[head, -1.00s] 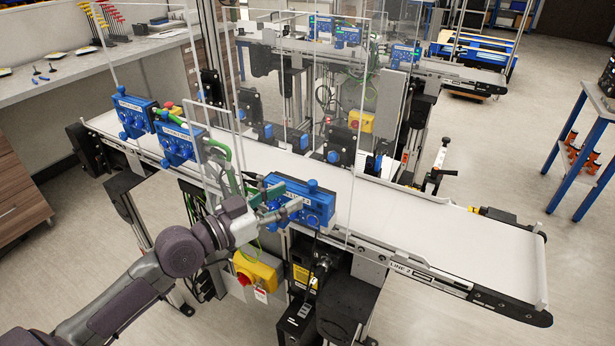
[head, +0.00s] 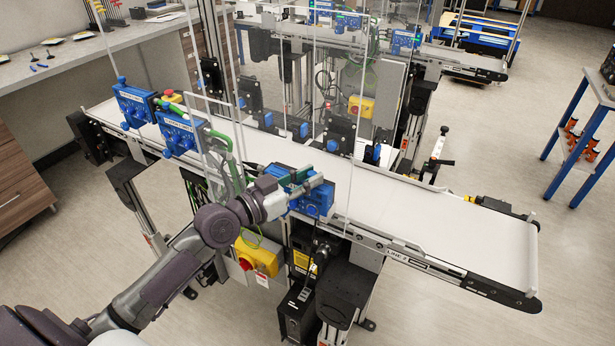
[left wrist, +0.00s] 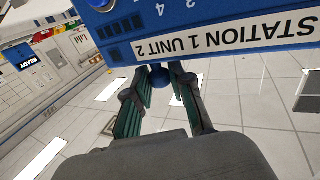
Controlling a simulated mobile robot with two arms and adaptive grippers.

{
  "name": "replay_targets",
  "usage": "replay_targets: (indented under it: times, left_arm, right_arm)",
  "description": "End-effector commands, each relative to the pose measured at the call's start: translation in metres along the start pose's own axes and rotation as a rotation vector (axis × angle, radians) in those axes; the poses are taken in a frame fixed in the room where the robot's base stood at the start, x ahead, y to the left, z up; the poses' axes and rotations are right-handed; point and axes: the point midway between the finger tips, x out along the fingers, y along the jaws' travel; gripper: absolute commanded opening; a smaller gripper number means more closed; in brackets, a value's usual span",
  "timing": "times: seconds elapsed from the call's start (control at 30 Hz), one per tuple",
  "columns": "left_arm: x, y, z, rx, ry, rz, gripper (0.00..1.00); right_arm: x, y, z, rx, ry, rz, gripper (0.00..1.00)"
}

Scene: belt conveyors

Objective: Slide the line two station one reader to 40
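The blue line two station one reader (head: 312,203) is mounted on the near side of the front conveyor. In the left wrist view the reader (left wrist: 220,22) fills the top, its white label reading "STATION 1 UNIT 2" upside down. My left gripper (head: 312,184) is at the reader's top, covering part of it. In the wrist view the green-padded fingers of my left gripper (left wrist: 161,75) stand either side of a round blue knob (left wrist: 160,76). I cannot tell whether they press on it. The reader's scale and pointer cannot be read. My right gripper is not in view.
Two more blue readers (head: 134,104) (head: 182,134) sit further left along the same belt (head: 430,205). Clear upright guard panels (head: 222,130) stand near my arm. A yellow box with a red button (head: 257,257) hangs below the belt. The belt is empty to the right.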

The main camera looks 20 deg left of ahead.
Motion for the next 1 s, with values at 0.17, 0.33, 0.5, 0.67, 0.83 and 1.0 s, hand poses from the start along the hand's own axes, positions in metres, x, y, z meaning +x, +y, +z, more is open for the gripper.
replay_targets:
  times: [0.17,0.33,0.5,0.67,0.83,1.0]
  left_arm:
    - [0.000,0.000,0.000,0.000,0.000,0.000,0.00]
    - [0.000,0.000,-0.001,0.000,0.000,0.000,0.00]
    - [0.000,0.000,-0.019,0.003,0.003,0.001,0.00]
    - [0.000,0.000,-0.020,0.002,0.008,-0.001,0.00]
    - [0.000,-0.001,-0.021,0.002,0.010,-0.002,0.32]
    - [0.000,0.000,-0.019,0.001,0.005,-0.001,0.45]
  right_arm:
    - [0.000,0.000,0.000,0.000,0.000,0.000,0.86]
    - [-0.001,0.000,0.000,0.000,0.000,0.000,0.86]
    - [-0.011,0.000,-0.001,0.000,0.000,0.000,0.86]
    - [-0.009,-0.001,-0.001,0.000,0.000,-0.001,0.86]
    - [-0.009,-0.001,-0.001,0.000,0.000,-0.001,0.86]
    - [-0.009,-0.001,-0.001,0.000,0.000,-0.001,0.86]
